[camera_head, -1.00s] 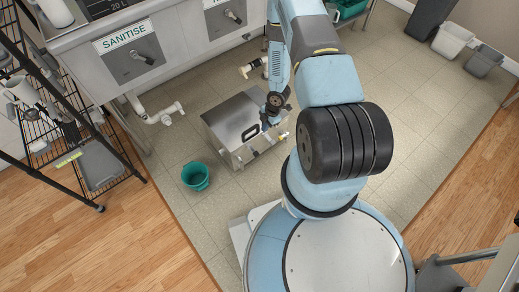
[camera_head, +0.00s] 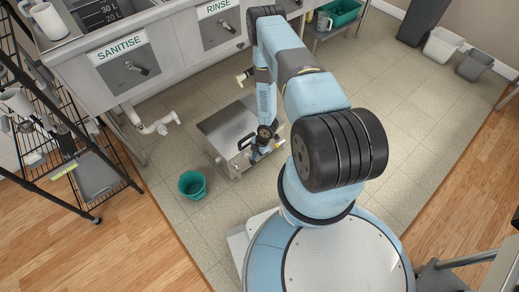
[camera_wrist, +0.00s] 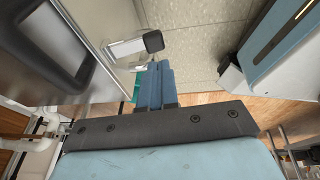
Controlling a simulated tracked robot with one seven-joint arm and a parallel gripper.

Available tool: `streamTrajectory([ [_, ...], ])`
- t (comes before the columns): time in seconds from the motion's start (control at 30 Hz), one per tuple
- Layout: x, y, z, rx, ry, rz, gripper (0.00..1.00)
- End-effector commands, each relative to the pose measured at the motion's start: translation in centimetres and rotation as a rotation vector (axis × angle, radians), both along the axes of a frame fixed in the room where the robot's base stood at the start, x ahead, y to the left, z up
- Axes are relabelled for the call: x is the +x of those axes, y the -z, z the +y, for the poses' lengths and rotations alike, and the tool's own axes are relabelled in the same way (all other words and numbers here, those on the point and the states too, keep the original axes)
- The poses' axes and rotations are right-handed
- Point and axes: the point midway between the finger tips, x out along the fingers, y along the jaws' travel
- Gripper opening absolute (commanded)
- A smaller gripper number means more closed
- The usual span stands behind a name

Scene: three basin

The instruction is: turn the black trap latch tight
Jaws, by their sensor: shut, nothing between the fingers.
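The trap is a steel box (camera_head: 222,128) on the tiled floor, with a dark handle on its lid. In the wrist view its steel lid (camera_wrist: 22,75) fills the left side. A black square-ended piece (camera_wrist: 153,41), which looks like the latch, stands out from the box side on a pale metal part. My gripper (camera_wrist: 156,66) is shut and empty, its blue fingers together. The fingertips point at the black piece and appear just short of it; contact is not clear. In the head view my gripper (camera_head: 254,155) is at the box's near right side, and my wrist hides the latch.
A green bucket (camera_head: 192,185) stands on the floor left of the trap. White drain pipes (camera_head: 152,125) hang below the steel sinks (camera_head: 165,45) behind. A black wire rack (camera_head: 75,150) stands at the left. Open tiled floor lies right of my arm.

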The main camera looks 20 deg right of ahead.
Motion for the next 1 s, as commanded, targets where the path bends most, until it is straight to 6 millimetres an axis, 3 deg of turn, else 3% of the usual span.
streamTrajectory([
  [0.3, 0.9, 3.4, 0.3, 0.0, 0.001, -0.001, 0.0],
  [0.7, 1.0, 3.9, 0.3, 0.0, 0.001, 0.0, 0.0],
  [0.73, 1.0, 3.9, -1.3, 0.0, 0.01, -0.001, 0.0],
  [1.0, 1.4, 4.1, 0.8, 0.007, -0.011, -0.022, 0.0],
])
